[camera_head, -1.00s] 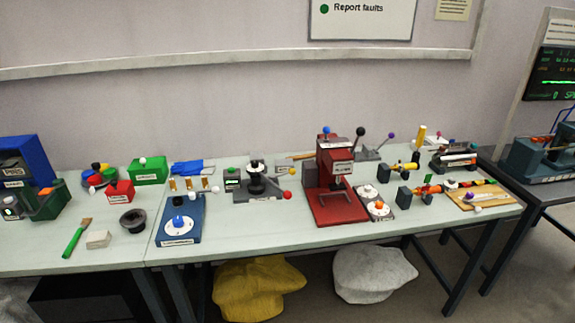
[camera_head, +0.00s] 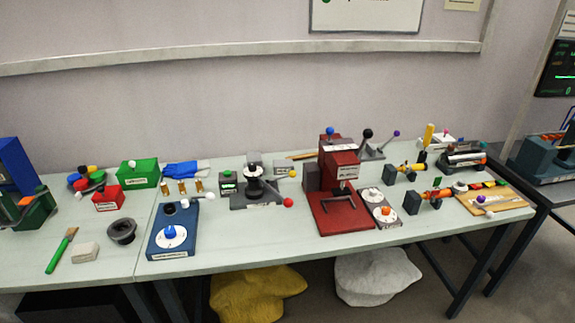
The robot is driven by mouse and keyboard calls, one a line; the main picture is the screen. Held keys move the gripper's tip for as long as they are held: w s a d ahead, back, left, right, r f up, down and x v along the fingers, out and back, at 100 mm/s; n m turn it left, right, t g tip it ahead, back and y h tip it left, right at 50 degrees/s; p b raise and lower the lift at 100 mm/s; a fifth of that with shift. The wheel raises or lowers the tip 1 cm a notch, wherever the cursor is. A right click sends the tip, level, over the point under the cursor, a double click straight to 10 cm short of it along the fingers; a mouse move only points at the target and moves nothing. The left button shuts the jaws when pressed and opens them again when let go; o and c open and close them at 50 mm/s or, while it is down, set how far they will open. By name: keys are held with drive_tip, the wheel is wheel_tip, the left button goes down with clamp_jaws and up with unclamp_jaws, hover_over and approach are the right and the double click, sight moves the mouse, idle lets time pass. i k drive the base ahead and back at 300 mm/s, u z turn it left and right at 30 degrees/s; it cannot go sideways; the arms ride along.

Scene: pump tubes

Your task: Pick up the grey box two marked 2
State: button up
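I cannot make out a box marked 2; the labels are too small to read. Two small grey boxes with white dials stand on the bench right of the red press (camera_head: 335,190). The rear one (camera_head: 369,197) has a plain white dial. The front one (camera_head: 382,215) has an orange knob on its dial. A pale grey-white block (camera_head: 84,253) lies at the front left beside a brush. My gripper is not in view.
The pale green bench (camera_head: 250,240) is free along its front middle. A blue dial unit (camera_head: 172,235), a dark cup (camera_head: 122,231), a red box (camera_head: 108,199) and a green box (camera_head: 138,174) stand at left. Clamped tube fittings (camera_head: 432,197) and a wooden board (camera_head: 495,203) are at right.

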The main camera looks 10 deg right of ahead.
sight(282, 167)
drive_tip(key=i, duration=1)
drive_tip(key=u, duration=0.05)
